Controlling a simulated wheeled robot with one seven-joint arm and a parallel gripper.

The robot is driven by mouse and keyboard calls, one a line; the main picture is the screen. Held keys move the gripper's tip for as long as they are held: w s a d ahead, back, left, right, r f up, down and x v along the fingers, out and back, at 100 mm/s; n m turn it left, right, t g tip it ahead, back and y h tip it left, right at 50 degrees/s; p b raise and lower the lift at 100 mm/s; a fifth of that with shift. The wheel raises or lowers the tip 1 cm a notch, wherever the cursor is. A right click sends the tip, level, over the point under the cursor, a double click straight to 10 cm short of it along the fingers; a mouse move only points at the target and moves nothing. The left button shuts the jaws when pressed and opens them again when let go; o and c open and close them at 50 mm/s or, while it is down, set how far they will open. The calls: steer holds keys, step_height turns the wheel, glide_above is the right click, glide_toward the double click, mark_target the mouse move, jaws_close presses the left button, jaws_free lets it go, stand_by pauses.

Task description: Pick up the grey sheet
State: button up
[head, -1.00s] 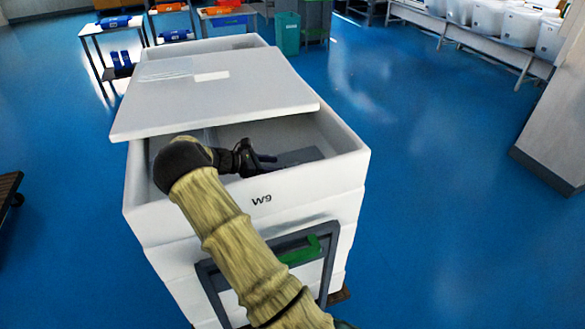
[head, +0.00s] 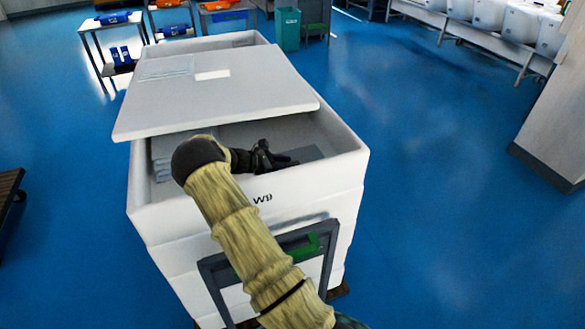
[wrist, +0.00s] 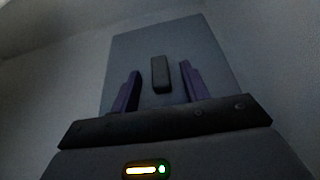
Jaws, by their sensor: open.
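The grey sheet (head: 305,153) lies inside the white bin marked W9 (head: 335,185), toward its right side, partly covered by my gripper in the head view. In the wrist view the sheet (wrist: 210,45) is a flat grey panel with a small dark raised block (wrist: 160,74) on it. My gripper (head: 285,160) is inside the bin beside the sheet. In the wrist view its two purple-grey fingers (wrist: 160,72) are apart, one on each side of the block, with gaps visible. Whether the fingertips touch the sheet cannot be told.
A white lid (head: 215,95) covers the far part of the bin. Pale stacked items (head: 163,160) show in the bin's left corner. A dark frame with a green part (head: 300,250) stands at the bin's front. The blue floor (head: 430,200) on the right is clear.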

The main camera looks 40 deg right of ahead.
mark_target(286, 165)
steer(key=shift+c, duration=0.4)
jaws_close()
step_height(286, 165, up, 18)
steer(key=b, duration=0.2)
steer(key=shift+b, duration=0.4)
